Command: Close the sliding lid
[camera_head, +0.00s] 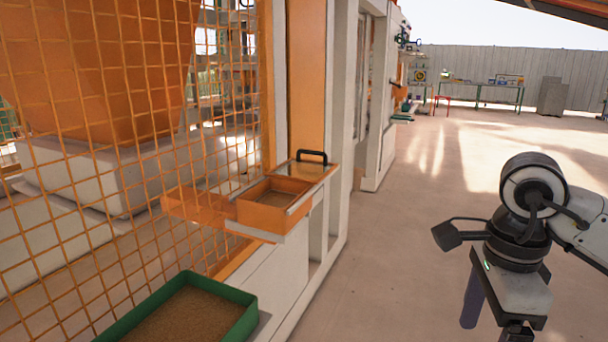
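The sliding lid (304,170) is a flat panel with a black bar handle (312,155). It lies at the back of a small orange box (268,214) on the white ledge of the machine, left of the picture's middle. The front part of the box is uncovered, and brown material shows inside. My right arm comes in from the right. My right gripper (517,333) points down near the bottom edge, well to the right of the box and apart from it. Its fingertips are cut off by the frame. My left gripper is not in view.
An orange wire mesh fence (95,150) stands left of the box. A green tray (248,312) of brown grains sits in front at the lower left. The floor (385,240) between the machine and my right arm is clear. Tables (480,85) stand far back.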

